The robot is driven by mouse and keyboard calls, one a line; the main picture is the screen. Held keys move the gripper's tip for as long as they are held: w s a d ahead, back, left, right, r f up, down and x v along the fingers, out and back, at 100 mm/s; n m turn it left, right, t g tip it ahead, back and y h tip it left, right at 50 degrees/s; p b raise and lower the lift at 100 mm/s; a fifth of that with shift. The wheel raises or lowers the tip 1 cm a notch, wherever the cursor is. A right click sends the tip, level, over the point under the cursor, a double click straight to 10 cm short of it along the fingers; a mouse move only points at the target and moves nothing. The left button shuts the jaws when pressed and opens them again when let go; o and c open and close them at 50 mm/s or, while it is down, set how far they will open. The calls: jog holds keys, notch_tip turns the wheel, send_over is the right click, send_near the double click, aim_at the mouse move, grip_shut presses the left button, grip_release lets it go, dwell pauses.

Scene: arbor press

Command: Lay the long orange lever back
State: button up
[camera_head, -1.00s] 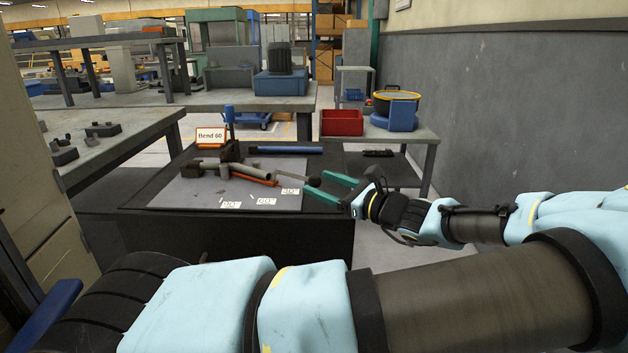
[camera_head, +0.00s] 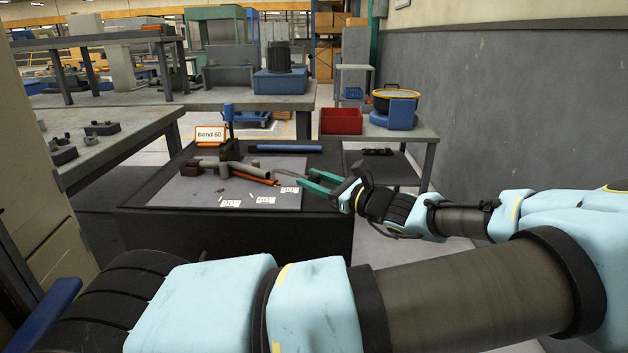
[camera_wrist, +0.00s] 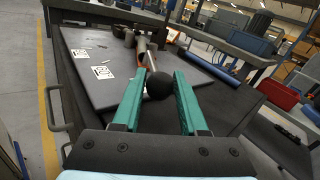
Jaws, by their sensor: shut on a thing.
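The long orange lever (camera_head: 255,179) runs low over the grey plate, beside a thick grey tube (camera_head: 250,170); its orange part also shows in the wrist view (camera_wrist: 141,50). A thin metal rod with a black ball knob (camera_wrist: 159,86) reaches from there towards my gripper (camera_head: 309,178). How the rod joins the orange part is not clear. My gripper's green fingers (camera_wrist: 158,84) stand on both sides of the knob and are shut on it. In the head view the knob is mostly hidden by the fingers.
A blue bar (camera_head: 285,149) lies behind. A red bin (camera_head: 341,121) stands on the table at the back right. The wall is on the right.

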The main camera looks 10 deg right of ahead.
grip_shut()
dwell(0.8)
